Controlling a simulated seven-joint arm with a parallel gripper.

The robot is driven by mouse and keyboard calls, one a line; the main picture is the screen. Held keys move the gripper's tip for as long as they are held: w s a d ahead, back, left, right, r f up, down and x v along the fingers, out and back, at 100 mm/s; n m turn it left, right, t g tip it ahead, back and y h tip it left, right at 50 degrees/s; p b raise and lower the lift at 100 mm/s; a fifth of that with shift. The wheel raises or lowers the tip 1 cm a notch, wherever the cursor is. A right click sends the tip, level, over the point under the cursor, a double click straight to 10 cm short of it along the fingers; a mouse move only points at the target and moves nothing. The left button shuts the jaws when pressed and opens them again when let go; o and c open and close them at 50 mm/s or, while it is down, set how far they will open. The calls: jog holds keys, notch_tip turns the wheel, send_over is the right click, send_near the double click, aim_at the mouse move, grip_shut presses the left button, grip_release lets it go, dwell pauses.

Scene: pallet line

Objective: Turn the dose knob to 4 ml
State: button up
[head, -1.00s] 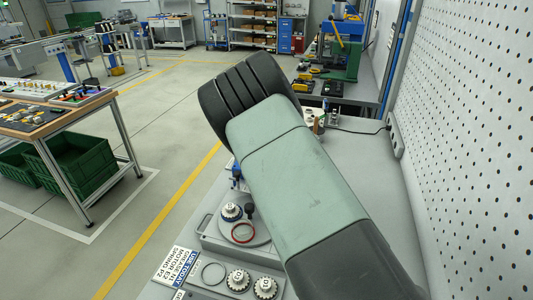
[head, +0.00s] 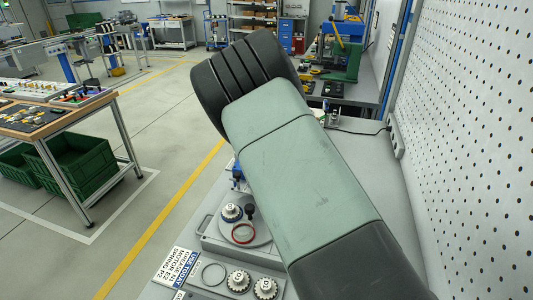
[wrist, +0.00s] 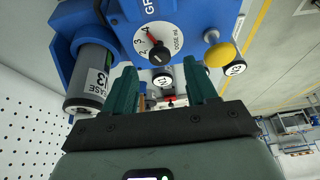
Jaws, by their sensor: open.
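The dose knob (wrist: 159,54) is black with a red pointer, on a white dial (wrist: 143,45) marked "DOSE ml" on the front of a blue grease unit (wrist: 185,18). The pointer slants up and left, near the 3 and 4 marks; its exact reading is too small to tell. My gripper (wrist: 162,69) is open in the wrist view, its two green fingers apart just below the dial. The knob lies between and beyond the fingertips; contact is not clear. In the head view my arm hides the unit and gripper.
A yellow button (wrist: 221,54) and a grey cartridge (wrist: 90,75) flank the dial. A pegboard wall (head: 470,130) stands close on the right.

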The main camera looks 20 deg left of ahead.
jog(key=v, duration=0.7)
jog(key=shift+r, duration=0.25)
jog(key=shift+s, duration=0.1)
jog(key=s+d+r+m+y, duration=0.1)
jog(key=s+d+r, duration=0.4)
jog(key=d+r, duration=0.4)
jog(key=s+d+r+y, duration=0.1)
jog(key=s+d+r, duration=0.6)
jog(key=d, duration=0.4)
jog(key=s+d+r, duration=0.1)
jog(key=s+d, duration=0.2)
jog(key=s, duration=0.5)
jog(key=s+d+n+h, duration=0.1)
jog(key=s+d, duration=0.3)
jog(key=s, duration=0.4)
jog(key=s+d+r+t+h, duration=0.1)
jog(key=s+d, duration=0.3)
jog(key=s, duration=0.4)
jog(key=shift+s+d+r+n, duration=0.2)
jog(key=shift+s+r+n, duration=0.1)
jog(key=shift+s+r, duration=0.1)
